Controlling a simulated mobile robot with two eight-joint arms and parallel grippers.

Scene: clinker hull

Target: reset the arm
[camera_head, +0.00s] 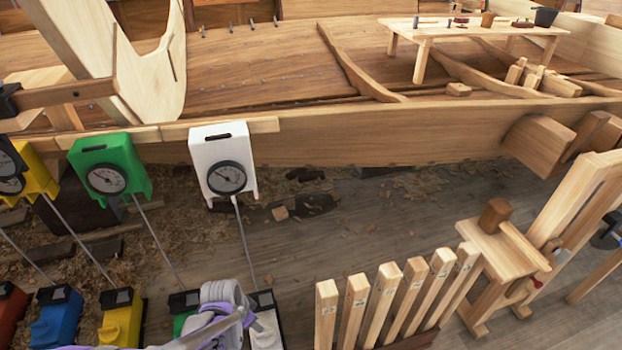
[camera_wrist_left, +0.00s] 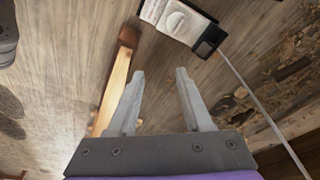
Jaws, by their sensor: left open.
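My left arm, grey and purple, comes in at the bottom of the head view, in front of the coloured bases. My left gripper (camera_wrist_left: 160,72) shows in the left wrist view with its two grey fingers apart and nothing between them. Plank floor lies beyond the fingertips. A white base (camera_wrist_left: 178,20) with a black end and a thin rod lies beyond the fingers at the top. A wooden bar (camera_wrist_left: 115,85) with a brown end stands left of the fingers. My right gripper is in neither view.
White (camera_head: 223,165) and green (camera_head: 108,165) dial gauges stand on rods before the wooden hull (camera_head: 380,140). A row of wooden slats (camera_head: 383,300) stands at front centre, with a wooden stand (camera_head: 495,255) to its right. Open floor (camera_head: 380,225) lies between hull and slats.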

